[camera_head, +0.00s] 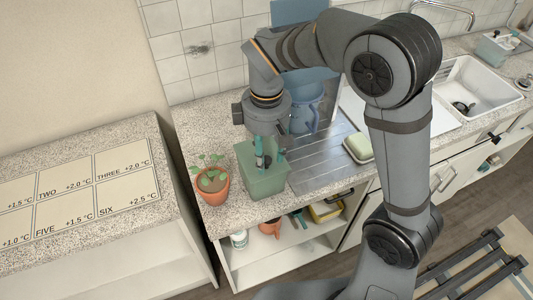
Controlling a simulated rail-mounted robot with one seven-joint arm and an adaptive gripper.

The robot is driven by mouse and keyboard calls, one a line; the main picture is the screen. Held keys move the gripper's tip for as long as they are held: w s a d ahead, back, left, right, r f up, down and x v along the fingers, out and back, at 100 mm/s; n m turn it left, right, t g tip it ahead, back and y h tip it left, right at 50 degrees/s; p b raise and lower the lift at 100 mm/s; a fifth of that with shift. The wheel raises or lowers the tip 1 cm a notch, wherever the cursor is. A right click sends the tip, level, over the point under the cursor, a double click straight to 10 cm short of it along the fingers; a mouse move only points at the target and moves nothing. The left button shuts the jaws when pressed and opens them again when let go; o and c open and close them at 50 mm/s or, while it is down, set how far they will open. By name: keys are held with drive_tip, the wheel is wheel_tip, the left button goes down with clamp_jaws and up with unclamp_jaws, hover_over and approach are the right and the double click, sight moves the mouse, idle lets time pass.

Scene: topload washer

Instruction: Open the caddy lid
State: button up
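A green box-shaped container (265,184), which looks like the caddy, stands on the speckled counter left of the ribbed drainer. My gripper (267,158) points down at its top, and the fingers overlap its upper part in this view. The gripper and wrist hide part of the rim, so I cannot tell how the lid sits or whether the fingers touch it. Teal and dark upright shapes show at the fingers; I cannot separate them clearly from the gripper. Whether the fingers are open or shut is unclear.
A potted plant (212,184) stands close on the container's left. A blue jug (306,108) is behind my wrist. A green-and-white block (358,147) lies to the right, before the sink (474,88). Open shelves lie below.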

drive_tip(key=shift+c, duration=1)
drive_tip(key=c, duration=0.7)
clamp_jaws()
